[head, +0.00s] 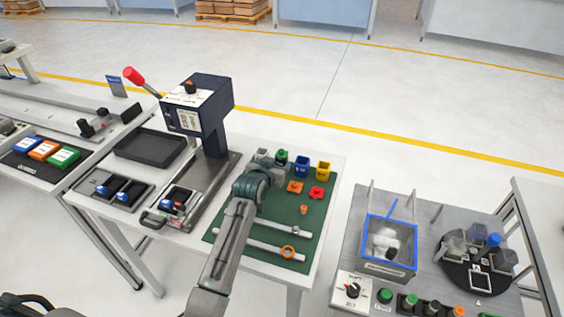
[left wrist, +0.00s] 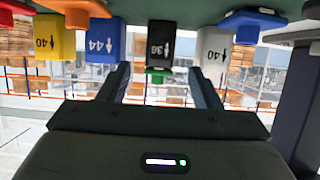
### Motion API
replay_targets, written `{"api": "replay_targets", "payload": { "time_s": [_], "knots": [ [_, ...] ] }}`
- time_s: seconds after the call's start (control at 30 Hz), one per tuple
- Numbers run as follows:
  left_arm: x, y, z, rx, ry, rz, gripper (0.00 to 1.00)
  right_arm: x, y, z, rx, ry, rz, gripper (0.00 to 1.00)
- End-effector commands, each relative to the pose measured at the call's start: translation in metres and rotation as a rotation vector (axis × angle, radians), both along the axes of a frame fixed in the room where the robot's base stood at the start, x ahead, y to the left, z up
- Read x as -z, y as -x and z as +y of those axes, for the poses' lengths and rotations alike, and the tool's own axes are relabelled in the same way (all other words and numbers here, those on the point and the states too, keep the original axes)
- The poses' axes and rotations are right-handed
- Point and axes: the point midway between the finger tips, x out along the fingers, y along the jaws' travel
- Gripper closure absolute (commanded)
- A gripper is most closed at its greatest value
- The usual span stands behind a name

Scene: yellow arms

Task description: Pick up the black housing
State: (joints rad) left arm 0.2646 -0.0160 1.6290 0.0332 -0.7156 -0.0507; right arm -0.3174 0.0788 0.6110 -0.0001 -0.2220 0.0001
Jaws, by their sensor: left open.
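The black housing (left wrist: 158,50), marked 38, shows upside down in the left wrist view, with a green part on it. In the head view, the black housing (head: 281,162) stands at the back of the green mat (head: 312,232), partly hidden by my arm. My left gripper (head: 268,167) is over the mat's back part. In the left wrist view, my left gripper (left wrist: 158,76) is open, with the housing in line between its fingers; I cannot tell whether they touch it. My right gripper is not in view.
A grey housing (left wrist: 213,48) and a blue housing (left wrist: 103,42) flank the black one closely. A yellow housing (head: 323,169) stands farther right. Orange (head: 295,187) and red (head: 317,192) parts lie on the mat. A dark blue press (head: 212,110) stands to the left.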

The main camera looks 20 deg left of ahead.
Motion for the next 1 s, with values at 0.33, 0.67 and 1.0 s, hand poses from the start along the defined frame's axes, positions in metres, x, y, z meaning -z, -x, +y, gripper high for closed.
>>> {"api": "replay_targets", "payload": {
  "time_s": [0.33, 0.67, 1.0],
  "knots": [
    [0.013, -0.033, -0.002, 0.000, 0.000, 0.001, 0.42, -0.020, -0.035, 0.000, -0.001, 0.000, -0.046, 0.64],
    [0.022, -0.047, -0.002, 0.000, 0.000, 0.000, 0.42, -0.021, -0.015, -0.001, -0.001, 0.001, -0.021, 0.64],
    [0.022, -0.047, -0.002, 0.000, 0.000, 0.001, 0.83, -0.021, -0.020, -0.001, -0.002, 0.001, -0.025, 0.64]
  ]
}}
